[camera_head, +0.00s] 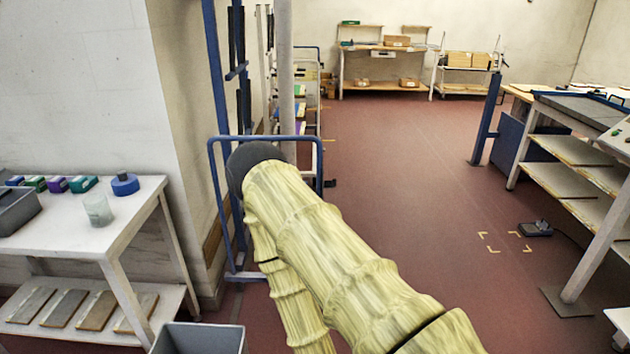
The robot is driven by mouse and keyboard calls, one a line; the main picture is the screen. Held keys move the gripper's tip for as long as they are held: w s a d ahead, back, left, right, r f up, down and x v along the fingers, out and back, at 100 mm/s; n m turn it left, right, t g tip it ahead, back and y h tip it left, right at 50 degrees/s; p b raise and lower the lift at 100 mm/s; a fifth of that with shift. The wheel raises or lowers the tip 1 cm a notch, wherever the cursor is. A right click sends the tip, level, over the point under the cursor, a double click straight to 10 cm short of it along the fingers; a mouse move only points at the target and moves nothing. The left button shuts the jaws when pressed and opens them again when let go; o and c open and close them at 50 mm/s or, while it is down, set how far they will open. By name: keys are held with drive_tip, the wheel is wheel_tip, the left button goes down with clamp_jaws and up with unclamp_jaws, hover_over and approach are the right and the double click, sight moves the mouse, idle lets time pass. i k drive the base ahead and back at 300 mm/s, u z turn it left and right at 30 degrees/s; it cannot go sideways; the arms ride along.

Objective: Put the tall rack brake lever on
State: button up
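A tall rack (308,62) with a thin blue frame and several shelves of coloured items stands along the left wall, beyond my arm. Its lower part is largely hidden by a pale post, a nearer blue tubular frame (214,190) and my yellow-sleeved arm. A small dark piece (330,183) lies low beside the blue frame, at floor level. I cannot tell whether it is a brake lever, and no lever's position can be read. My arm reaches from the bottom up to the blue frame, its dark rounded part overlapping it. My gripper is not visible.
A white table (130,215) with small boxes, a blue roll and a clear cup stands at left; a grey bin (198,338) is before it. A workbench (580,160) lines the right. A black pedal (536,228) lies on the floor. The middle red floor is clear.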

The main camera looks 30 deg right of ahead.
sight(330, 184)
drive_tip(key=u, duration=1.25)
drive_tip(key=k, duration=1.5)
drive_tip(key=z, duration=2.05)
drive_tip(key=i, duration=1.55)
drive_tip(key=u, duration=0.25)
